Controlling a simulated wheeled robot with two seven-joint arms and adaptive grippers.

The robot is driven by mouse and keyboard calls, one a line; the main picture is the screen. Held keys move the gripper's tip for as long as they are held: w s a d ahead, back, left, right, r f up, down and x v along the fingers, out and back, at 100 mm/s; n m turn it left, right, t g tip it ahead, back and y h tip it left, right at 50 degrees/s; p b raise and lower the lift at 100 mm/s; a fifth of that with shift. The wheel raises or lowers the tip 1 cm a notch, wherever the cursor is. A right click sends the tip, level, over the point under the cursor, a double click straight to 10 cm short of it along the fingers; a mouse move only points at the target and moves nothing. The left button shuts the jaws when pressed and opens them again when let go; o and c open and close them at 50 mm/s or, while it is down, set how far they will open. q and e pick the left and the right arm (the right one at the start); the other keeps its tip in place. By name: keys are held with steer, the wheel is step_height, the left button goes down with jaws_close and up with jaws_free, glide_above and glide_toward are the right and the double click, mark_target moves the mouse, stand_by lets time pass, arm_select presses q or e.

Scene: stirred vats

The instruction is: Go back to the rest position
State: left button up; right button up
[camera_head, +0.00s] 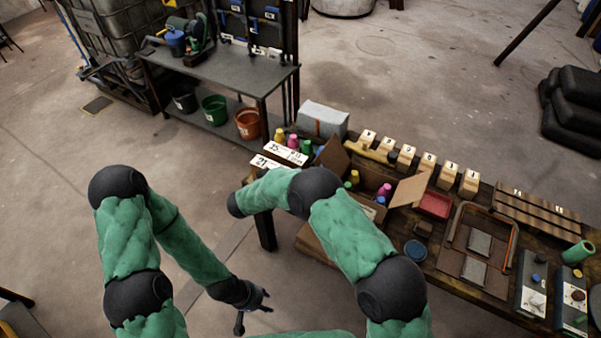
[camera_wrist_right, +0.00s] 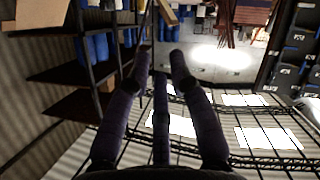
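My left gripper (camera_head: 254,310) hangs over the bare floor in the lower middle of the head view. Its dark fingers are spread apart with nothing between them. My right arm reaches up and bends left in front of the workbench's left end, and its gripper cannot be made out in the head view.
A cluttered workbench (camera_head: 424,262) stands at right, bearing an open cardboard box (camera_head: 337,158) with bottles, a red tray (camera_head: 434,204) and numbered wooden blocks. A metal table (camera_head: 225,70) stands behind. Concrete floor lies clear at left. Dark shelving (camera_wrist_right: 75,75) shows in the wrist view.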

stand_by(0.6)
steer(key=d+f+n+y+b, duration=0.1)
steer(key=d+f+y+b, duration=0.35)
steer(key=f, duration=0.65)
steer(key=s+d+f+g+y+b, duration=0.1)
steer(key=s+d+f+y, duration=0.1)
steer(key=s+f, duration=0.3)
steer(key=s+d+f+g+y+b, duration=0.1)
steer(key=s+f+y, duration=0.1)
steer(key=f, duration=0.5)
steer(key=s+f+g+y+b, duration=0.2)
steer(key=s+f+g, duration=0.1)
steer(key=s, duration=1)
steer(key=s+f+g+y+b, duration=0.3)
steer(key=s+f+g, duration=0.1)
steer(key=s, duration=1)
steer(key=shift+s+f+m+y, duration=0.3)
steer(key=shift+f+m+y, duration=0.05)
steer(key=shift+f+m, duration=0.05)
